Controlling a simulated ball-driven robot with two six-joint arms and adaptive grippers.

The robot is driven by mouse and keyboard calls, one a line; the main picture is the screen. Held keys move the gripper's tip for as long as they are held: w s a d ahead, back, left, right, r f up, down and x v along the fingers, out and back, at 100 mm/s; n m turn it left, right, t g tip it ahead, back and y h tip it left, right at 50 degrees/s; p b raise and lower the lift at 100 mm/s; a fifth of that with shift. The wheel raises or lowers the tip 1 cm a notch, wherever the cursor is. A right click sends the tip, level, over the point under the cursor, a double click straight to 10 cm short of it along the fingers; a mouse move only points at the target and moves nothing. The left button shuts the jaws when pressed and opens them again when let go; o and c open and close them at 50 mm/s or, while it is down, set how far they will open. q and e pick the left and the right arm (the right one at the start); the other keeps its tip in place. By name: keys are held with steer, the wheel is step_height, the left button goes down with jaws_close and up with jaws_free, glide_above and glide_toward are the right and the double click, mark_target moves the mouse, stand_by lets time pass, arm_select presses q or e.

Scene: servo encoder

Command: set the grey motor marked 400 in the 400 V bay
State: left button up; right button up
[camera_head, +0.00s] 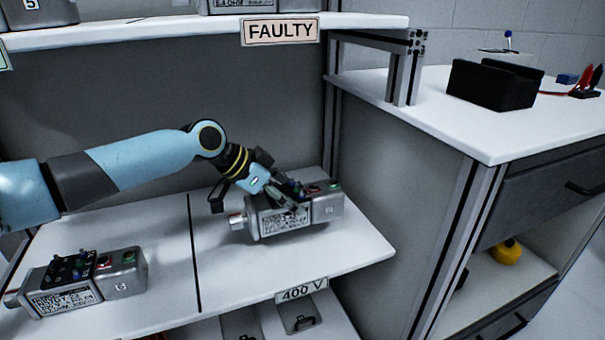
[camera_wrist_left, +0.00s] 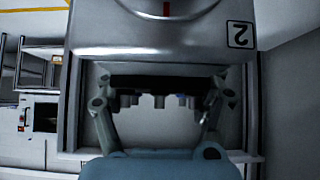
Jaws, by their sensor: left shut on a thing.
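A grey motor (camera_head: 326,208) is in the right bay of the middle shelf, behind the 400 V label (camera_head: 301,289). Its rating plate faces the front but is too blurred to read. My left gripper (camera_head: 284,195) reaches it from above left and is shut on it. I cannot tell whether its underside touches the shelf (camera_head: 345,250). In the left wrist view the motor (camera_wrist_left: 150,35) shows grey metal with a small 2 marking, and the gripper's fingers (camera_wrist_left: 157,103) stand around its dark terminal part. My right gripper is not in view.
A similar grey motor (camera_head: 126,272) lies in the left bay, past a dark divider line (camera_head: 193,250). An upper shelf labelled FAULTY (camera_head: 281,31) overhangs the arm. A frame post stands right of the bay. A bench (camera_head: 440,105) with a black holder (camera_head: 492,85) is farther right.

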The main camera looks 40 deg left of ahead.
mark_target(283, 220)
arm_select(q)
steer(key=shift+s+d+f, duration=0.1)
steer(key=shift+s+f, duration=0.15)
steer(key=shift+s, duration=0.2)
steer(key=shift+s+f, duration=0.2)
steer(key=shift+s, duration=0.25)
step_height(283, 220, down, 4)
steer(key=shift+f+b, duration=0.1)
steer(key=shift+b, duration=0.55)
steer(key=o, duration=1.2)
steer(key=shift+s+f, duration=0.1)
steer(key=shift+f, duration=0.05)
steer(key=o, duration=0.6)
steer(key=shift+c, duration=0.2)
